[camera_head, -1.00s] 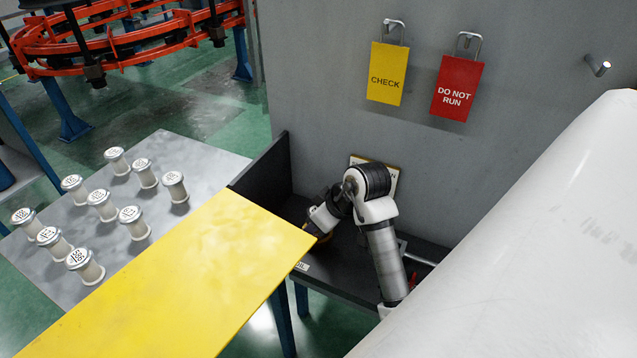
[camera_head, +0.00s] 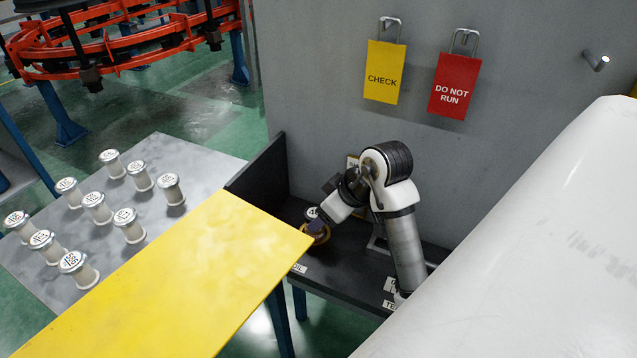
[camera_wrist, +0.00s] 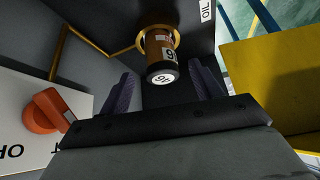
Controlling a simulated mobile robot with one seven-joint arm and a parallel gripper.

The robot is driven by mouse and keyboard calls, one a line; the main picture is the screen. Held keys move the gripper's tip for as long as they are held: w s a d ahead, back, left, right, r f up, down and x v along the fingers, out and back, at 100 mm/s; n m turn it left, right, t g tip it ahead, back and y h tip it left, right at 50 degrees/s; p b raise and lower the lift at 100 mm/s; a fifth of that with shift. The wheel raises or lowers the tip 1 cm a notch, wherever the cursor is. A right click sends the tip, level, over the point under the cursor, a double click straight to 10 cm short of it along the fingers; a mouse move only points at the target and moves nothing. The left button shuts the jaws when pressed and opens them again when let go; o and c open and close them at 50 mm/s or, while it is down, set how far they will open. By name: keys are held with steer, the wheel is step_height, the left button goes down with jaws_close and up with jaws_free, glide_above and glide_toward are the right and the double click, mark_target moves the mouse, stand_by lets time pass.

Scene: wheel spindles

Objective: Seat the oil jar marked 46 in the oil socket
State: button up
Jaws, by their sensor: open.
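In the head view the jar's cap (camera_head: 311,213) and the ring (camera_head: 319,238) show partly behind my gripper (camera_head: 318,226). In the wrist view my gripper (camera_wrist: 163,88) is open, one finger on each side of the cap, with gaps between fingers and cap. The jar's base is hidden.
A yellow panel (camera_head: 210,270) borders the dark shelf (camera_head: 345,285) on the left. An orange knob (camera_wrist: 50,112) sits on a white plate in the wrist view. Several numbered white spools stand on the grey table (camera_head: 185,215). CHECK (camera_head: 381,72) and DO NOT RUN (camera_head: 452,85) tags hang on the wall.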

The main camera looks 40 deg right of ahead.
steer(key=v, duration=0.6)
steer(key=shift+b, duration=0.3)
